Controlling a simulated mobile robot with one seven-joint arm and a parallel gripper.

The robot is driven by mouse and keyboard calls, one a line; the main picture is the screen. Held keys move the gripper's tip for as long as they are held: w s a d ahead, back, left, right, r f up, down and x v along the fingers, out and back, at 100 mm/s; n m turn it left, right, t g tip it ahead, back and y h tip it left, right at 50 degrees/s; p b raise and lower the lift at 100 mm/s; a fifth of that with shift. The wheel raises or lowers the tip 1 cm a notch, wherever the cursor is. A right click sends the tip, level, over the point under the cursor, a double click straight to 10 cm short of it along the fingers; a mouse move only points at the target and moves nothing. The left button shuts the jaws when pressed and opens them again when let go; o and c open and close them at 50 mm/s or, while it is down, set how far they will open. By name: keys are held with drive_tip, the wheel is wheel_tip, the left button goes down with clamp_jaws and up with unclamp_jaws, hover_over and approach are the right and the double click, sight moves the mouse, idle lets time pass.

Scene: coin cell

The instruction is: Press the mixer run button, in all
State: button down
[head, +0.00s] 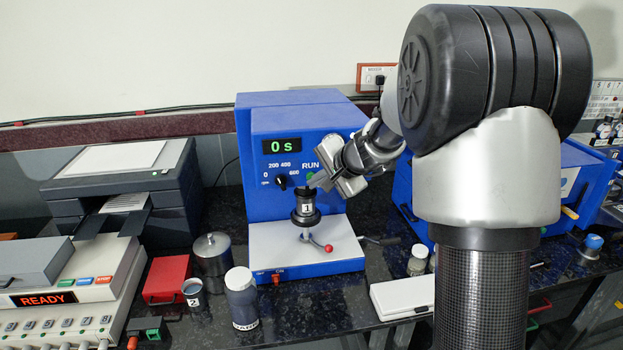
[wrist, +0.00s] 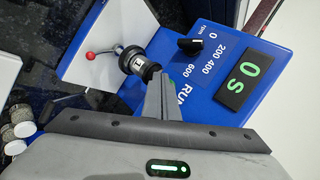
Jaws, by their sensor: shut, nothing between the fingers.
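The blue mixer (head: 262,215) stands at the middle of the bench. Its green display (head: 282,146) reads "0 s", and the display also shows in the wrist view (wrist: 238,85). The green run button (head: 311,173) sits under the RUN label, partly covered by my gripper; in the wrist view my fingers hide it. My gripper (head: 317,184) is shut and empty, its tips at the mixer's front panel close to the button. In the wrist view the fingers (wrist: 160,82) reach toward the panel. I cannot tell whether they touch the button.
A black speed knob (head: 281,182) is left of the button. A container marked 1 (head: 306,203) sits under the mixer head, just below my gripper. A red-knobbed lever (head: 328,248) is on the white base. A lidded jar (head: 241,297) and metal pot (head: 213,254) stand left.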

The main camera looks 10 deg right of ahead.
drive_tip(key=shift+w, duration=0.45)
idle(0.4)
drive_tip(key=shift+s, duration=0.1)
drive_tip(key=shift+s+b, duration=0.6)
drive_tip(key=shift+s, duration=0.2)
drive_tip(key=s+b, duration=0.2)
drive_tip(key=s, duration=0.3)
idle(0.3)
idle(0.5)
